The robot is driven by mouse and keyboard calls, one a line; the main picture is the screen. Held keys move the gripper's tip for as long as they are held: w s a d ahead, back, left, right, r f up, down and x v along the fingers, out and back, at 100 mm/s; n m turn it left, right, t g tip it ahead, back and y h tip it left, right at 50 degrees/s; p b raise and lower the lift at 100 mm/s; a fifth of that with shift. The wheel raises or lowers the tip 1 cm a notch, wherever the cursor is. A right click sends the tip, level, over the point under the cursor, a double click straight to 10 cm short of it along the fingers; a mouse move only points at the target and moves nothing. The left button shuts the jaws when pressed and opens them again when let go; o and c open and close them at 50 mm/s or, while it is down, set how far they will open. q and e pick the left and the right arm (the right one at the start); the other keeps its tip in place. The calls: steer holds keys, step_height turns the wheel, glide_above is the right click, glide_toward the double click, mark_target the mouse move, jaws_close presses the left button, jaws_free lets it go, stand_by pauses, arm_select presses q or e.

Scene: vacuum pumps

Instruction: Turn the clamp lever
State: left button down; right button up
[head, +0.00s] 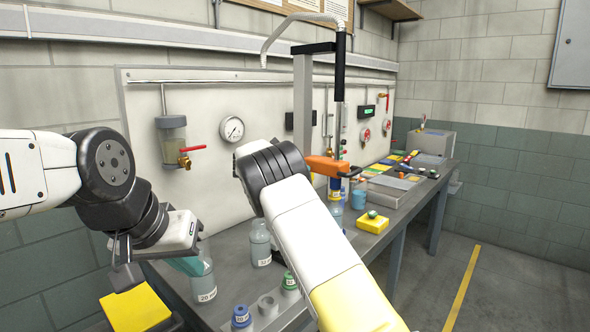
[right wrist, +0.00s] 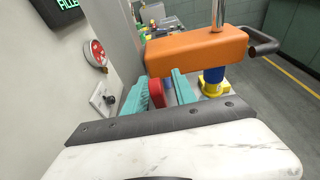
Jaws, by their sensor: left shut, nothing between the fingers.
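An orange clamp body (head: 330,166) sits on the upright rod, with a black handle on its right side. In the right wrist view the orange body (right wrist: 197,49) is large, just beyond my right gripper (right wrist: 163,84). A red lever-like part (right wrist: 156,93) lies between its teal fingers, close to the left one, with a gap to the right one; I cannot tell how it joins the clamp. My right fingers are hidden behind my arm in the head view. My left gripper (head: 188,264) is shut and empty, low at the left by a bottle.
A bottle (head: 203,284) stands beside my left gripper, with another bottle (head: 260,244) farther right. A yellow block (head: 136,308) is at the lower left. A gauge (head: 231,129) and a red-handled valve (head: 190,151) are on the wall panel. The bench behind the clamp is cluttered.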

steer(key=v, duration=0.7)
steer(key=shift+s+a, duration=0.25)
steer(key=shift+s, duration=0.05)
steer(key=shift+r, duration=0.15)
